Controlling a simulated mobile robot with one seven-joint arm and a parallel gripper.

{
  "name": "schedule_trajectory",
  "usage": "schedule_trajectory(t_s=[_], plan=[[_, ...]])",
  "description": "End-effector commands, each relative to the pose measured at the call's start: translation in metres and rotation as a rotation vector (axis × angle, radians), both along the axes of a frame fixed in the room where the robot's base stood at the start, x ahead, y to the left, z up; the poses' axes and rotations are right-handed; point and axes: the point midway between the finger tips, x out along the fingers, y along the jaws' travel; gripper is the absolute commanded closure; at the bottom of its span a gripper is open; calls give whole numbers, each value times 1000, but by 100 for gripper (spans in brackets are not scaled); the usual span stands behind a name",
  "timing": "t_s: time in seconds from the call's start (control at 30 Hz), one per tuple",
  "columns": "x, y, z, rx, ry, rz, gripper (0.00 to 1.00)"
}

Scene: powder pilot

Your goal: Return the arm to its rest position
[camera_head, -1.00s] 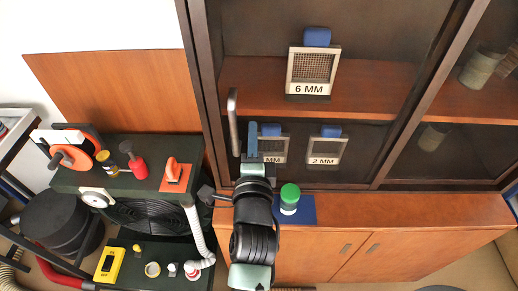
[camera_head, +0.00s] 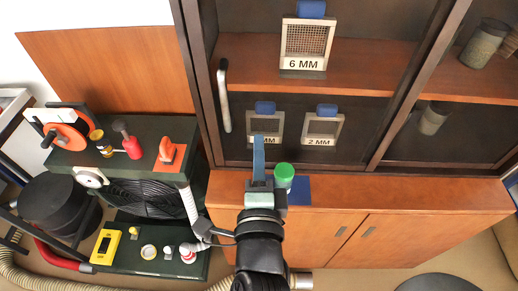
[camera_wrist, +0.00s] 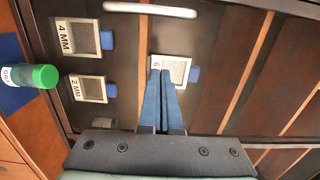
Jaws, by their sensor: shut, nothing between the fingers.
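My gripper (camera_head: 259,160) is in front of the dark cabinet in the head view, its blue fingers together and empty. It also shows in the wrist view (camera_wrist: 161,78), with the fingers overlapping the lower edge of the 6 MM sieve (camera_wrist: 182,68) in the picture. My arm reaches up from the bottom of the head view. The fingers look apart from the cabinet's metal handle (camera_head: 224,100). A green-capped jar (camera_head: 284,173) stands just right of my gripper in the head view, on a blue mat (camera_head: 301,192), partly hidden by my gripper.
Framed sieves, including 6 MM (camera_head: 303,64) and 2 MM (camera_head: 322,140), are behind the cabinet front. The wooden counter (camera_head: 420,193) is bare to the right. A black cart (camera_head: 150,150) with several tools stands at left. A hose (camera_head: 192,212) hangs near my arm.

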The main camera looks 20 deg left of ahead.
Motion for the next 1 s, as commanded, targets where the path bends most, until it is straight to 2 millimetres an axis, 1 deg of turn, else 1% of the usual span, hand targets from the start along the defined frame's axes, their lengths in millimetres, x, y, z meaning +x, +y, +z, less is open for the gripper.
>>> schedule_trajectory(t_s=[0.43,0.47,0.53,0.57,0.67,0.7,0.77,0.8,0.87,0.9,0.97,1.0], plan=[[0,0,0,0,0,0,100],[2,-1,4,-9,-12,-3,100],[8,-4,20,-54,-60,-13,100],[12,-6,31,-86,-95,-21,100],[26,-19,85,-250,-254,-74,100],[31,-26,113,-337,-334,-109,100],[36,-39,158,-477,-456,-178,100],[36,-47,188,-572,-534,-232,100],[32,-60,232,-712,-641,-323,100],[27,-70,261,-804,-702,-390,100],[17,-83,300,-932,-784,-497,100],[8,-92,325,-1010,-827,-568,100]])
